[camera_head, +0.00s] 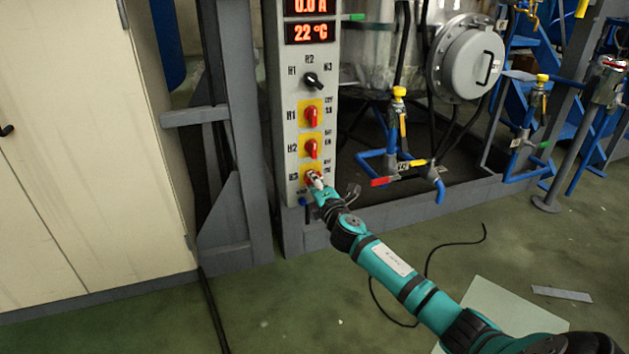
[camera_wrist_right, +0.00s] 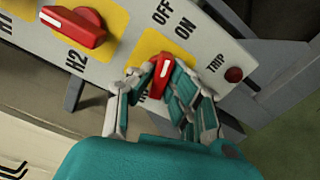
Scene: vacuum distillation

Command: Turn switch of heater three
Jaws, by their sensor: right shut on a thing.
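The heater three switch is a red knob on a yellow square, lowest of the red knobs on the grey control panel (camera_head: 290,115), beside the label H3. In the right wrist view the red knob (camera_wrist_right: 161,72) sits between the fingers of my right gripper (camera_wrist_right: 155,88), which is shut on it. In the head view my right gripper (camera_head: 317,184) covers most of that knob. The H2 knob (camera_head: 312,149) and the H1 knob (camera_head: 311,115) stand above it; the H2 knob also shows in the right wrist view (camera_wrist_right: 75,26). My left gripper is not in view.
A black selector knob (camera_head: 314,81) and a red display reading 22 °C (camera_head: 311,32) are higher on the panel. A grey steel post (camera_head: 231,130) stands left of it. Blue pipes and valves with coloured handles (camera_head: 399,178) are to the right. A black cable lies on the green floor.

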